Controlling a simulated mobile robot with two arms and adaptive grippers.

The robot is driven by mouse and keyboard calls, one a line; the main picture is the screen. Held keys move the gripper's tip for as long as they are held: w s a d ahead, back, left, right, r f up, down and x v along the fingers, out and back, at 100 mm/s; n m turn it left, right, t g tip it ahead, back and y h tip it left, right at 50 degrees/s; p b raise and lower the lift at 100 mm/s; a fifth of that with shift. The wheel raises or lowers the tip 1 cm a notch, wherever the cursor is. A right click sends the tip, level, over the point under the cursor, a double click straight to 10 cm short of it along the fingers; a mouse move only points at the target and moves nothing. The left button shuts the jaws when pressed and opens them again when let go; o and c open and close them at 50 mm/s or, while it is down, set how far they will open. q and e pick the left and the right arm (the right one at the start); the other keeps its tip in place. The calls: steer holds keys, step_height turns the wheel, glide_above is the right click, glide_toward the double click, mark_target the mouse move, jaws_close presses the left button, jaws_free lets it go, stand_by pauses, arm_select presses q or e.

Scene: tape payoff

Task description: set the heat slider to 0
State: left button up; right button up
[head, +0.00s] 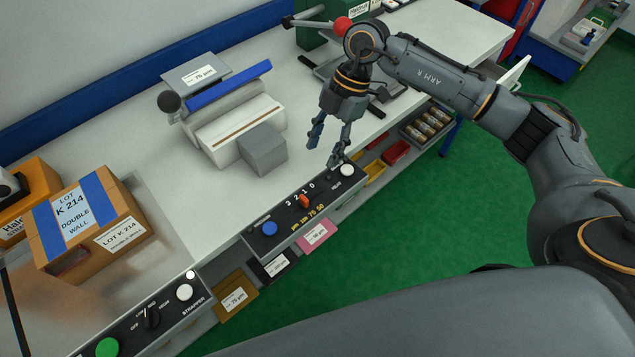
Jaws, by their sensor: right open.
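The dark control panel (277,228) runs along the front edge of the bench. On it is a small orange slider knob (305,202), just below the printed numbers 3 2 1 0. The knob is near the middle numbers, apparently around 1 or 2; I cannot tell the exact mark. The 0 is at the right end of the row. My right gripper (325,148) is open and empty, its fingers pointing down, up and to the right of the knob and apart from it. My left gripper is not in view.
A blue button (269,228) and a white button (347,170) flank the knob on the panel. A grey block (263,150) stands behind it by the tape machine (235,120). A cardboard box (90,222) and a strapper panel (150,318) are at left. Bins hang below the bench.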

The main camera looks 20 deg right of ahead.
mark_target(305, 197)
steer(key=x, duration=0.2)
steer(key=p+x, duration=0.1)
steer(key=x, duration=0.2)
steer(key=p+x, duration=0.1)
steer(key=x, duration=0.2)
steer(key=shift+s+a+r, duration=0.2)
steer(key=shift+s+a, duration=0.05)
steer(key=shift+s, duration=0.1)
steer(key=p+x, duration=0.1)
steer(key=x, duration=0.4)
steer(key=shift+d, duration=0.1)
steer(key=shift+f, duration=0.45)
steer(key=shift+c, duration=0.4)
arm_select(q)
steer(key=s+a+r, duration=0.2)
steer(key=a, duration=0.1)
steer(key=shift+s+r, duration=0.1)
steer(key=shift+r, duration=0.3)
arm_select(e)
jaws_close()
